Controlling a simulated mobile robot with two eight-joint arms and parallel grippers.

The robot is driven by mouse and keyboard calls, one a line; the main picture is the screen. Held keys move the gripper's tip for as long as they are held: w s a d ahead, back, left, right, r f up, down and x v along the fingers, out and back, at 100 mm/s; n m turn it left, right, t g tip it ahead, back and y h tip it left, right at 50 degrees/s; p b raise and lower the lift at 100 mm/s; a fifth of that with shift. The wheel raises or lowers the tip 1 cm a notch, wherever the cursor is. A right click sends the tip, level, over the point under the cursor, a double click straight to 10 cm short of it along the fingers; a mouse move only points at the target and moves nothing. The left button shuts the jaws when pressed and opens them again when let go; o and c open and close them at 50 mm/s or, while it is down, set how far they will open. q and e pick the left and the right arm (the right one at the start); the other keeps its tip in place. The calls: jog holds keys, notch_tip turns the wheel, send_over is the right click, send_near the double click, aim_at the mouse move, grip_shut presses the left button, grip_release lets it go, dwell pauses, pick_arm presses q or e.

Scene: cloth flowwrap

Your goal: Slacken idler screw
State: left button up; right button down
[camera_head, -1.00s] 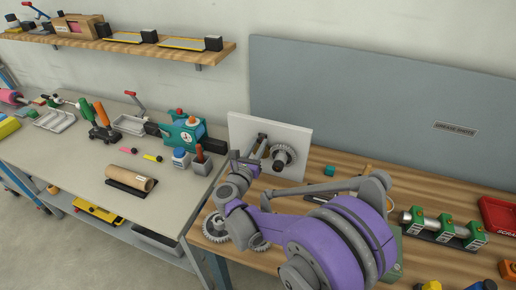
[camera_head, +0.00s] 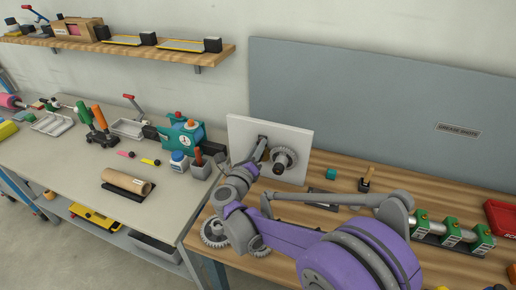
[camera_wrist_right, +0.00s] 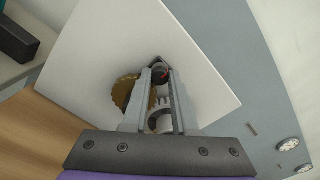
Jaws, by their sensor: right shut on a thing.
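A white upright plate (camera_head: 297,138) stands at the left end of the wooden bench and carries a grey gear (camera_head: 285,158). My right gripper (camera_head: 262,150) is at the face of this plate, just left of the gear. A brown toothed gear (camera_wrist_right: 126,92) shows beside the left finger. My left gripper is not in view.
A teal block (camera_head: 331,174), a wooden-handled tool (camera_head: 367,178) and green-and-metal blocks (camera_head: 450,230) lie to the right. A grey panel (camera_head: 380,110) stands behind.

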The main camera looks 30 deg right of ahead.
dwell(0.4)
jog(key=c, duration=0.7)
grip_release()
jog(key=shift+a, duration=0.1)
jog(key=v, duration=1)
jog(key=shift+s+a+b, duration=0.15)
jog(key=shift+s+b, duration=0.2)
jog(key=shift+b, duration=0.05)
